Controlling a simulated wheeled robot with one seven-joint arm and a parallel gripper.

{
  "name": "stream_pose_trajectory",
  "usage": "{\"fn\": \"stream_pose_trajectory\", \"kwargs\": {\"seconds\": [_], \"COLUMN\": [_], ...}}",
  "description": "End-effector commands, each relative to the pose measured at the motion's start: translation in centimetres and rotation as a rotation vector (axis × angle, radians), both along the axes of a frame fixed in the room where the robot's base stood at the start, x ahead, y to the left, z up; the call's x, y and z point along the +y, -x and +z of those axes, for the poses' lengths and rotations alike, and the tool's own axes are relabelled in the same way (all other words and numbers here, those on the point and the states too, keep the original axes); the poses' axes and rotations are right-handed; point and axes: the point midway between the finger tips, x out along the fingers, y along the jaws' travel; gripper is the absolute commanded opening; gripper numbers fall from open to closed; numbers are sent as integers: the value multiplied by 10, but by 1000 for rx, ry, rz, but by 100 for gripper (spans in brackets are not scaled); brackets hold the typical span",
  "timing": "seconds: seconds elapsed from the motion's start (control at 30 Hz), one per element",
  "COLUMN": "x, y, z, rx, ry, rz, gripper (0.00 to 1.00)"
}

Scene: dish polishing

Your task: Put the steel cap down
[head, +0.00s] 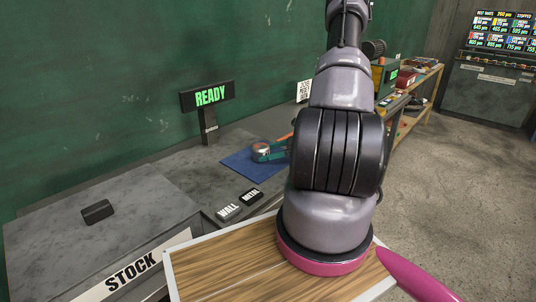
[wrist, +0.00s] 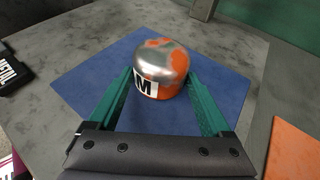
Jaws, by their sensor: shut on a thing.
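The steel cap (wrist: 160,66) is a shiny domed metal piece with orange patches and a white label with an M. My gripper (wrist: 160,88) is shut on it, with one green finger on each side. In the wrist view the cap is over the blue mat (wrist: 92,73); I cannot tell whether it touches the mat. In the head view the cap (head: 261,150) and part of the gripper show over the blue mat (head: 246,168), partly hidden behind my arm.
A READY sign (head: 208,96) stands behind the mat. Black METAL (head: 252,196) and WALL (head: 228,211) blocks lie in front of it. The STOCK bench (head: 130,272) at left holds a dark block (head: 98,211). An orange sheet (wrist: 292,150) lies right of the mat in the wrist view.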

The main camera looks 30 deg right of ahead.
Motion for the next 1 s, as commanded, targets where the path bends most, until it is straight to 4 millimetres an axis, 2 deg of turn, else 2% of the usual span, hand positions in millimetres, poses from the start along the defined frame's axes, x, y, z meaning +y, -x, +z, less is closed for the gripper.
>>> {"fn": "stream_pose_trajectory", "kwargs": {"seconds": [0.4,0.43,0.47,0.77,1.0], "x": [0,0,0,0,-31], "y": [0,0,0,0,21], "z": [-6,-6,-6,-2,12], "rx": [0,0,0,-1,-1], "ry": [-1,0,0,1,2], "rz": [0,0,0,-1,-6], "gripper": [5,94,100,100,100]}}
